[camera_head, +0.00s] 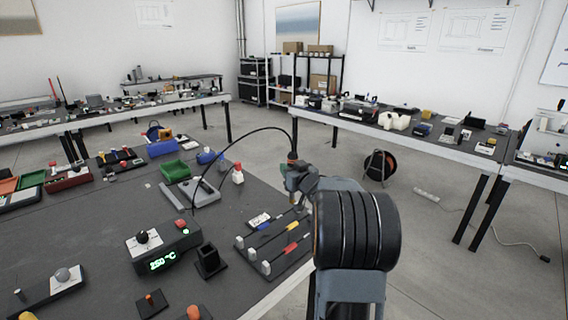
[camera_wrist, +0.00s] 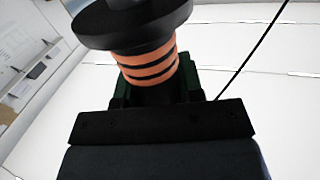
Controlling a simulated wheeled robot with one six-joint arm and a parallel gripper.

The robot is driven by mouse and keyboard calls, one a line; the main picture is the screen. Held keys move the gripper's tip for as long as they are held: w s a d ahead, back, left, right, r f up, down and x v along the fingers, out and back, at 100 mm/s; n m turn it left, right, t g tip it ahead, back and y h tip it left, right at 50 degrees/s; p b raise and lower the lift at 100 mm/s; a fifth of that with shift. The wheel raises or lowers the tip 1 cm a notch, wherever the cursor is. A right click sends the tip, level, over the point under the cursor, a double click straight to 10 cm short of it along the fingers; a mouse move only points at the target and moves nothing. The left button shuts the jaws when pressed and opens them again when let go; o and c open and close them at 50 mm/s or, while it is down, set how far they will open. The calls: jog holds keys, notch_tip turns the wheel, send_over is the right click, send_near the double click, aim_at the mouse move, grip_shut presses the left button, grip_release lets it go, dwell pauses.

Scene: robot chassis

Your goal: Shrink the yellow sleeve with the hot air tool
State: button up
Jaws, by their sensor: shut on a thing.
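My gripper (camera_head: 298,178) is above the far side of the rack, shut on the hot air tool (camera_head: 292,157). In the wrist view the tool's orange, black-banded grip (camera_wrist: 148,68) stands between the jaws, with a wide black part above it. The tool's nozzle tip is hard to make out. The tool's station (camera_head: 163,247) shows 250 °C and a green light.
An empty black square holder (camera_head: 210,262) stands between the station and the rack. A black cable (camera_head: 225,152) arches from the tool toward the station. A white bottle with a red cap (camera_head: 238,174) and a green bin (camera_head: 175,170) stand behind. Floor is open to the right.

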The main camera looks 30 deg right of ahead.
jog(key=shift+s+r, duration=0.1)
jog(key=shift+s, duration=0.05)
dwell(0.3)
notch_tip(320, 180, down, 8)
jog(key=b, duration=0.6)
dwell(1.7)
